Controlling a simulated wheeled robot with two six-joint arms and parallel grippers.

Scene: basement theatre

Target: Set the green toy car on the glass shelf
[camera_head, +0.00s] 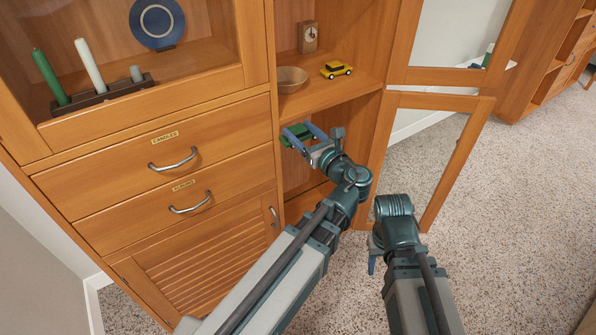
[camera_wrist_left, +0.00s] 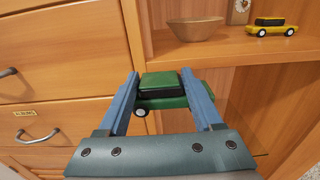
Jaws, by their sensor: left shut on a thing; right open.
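The green toy car (camera_head: 297,134) is between the two fingers of my left gripper (camera_head: 304,138), which is shut on it. The car also shows in the left wrist view (camera_wrist_left: 170,90), with a dark cabin and a white-rimmed wheel. My left gripper holds it in front of the open cabinet bay, just below the front edge of the wooden shelf (camera_head: 335,90).
The wooden shelf carries a bowl (camera_head: 291,79), a yellow toy car (camera_head: 336,69) and a small clock (camera_head: 308,37). Two glass-paned doors (camera_head: 436,102) stand open at right. Drawers (camera_head: 160,155) and a candle holder (camera_head: 103,94) are at left. Carpet at right is clear.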

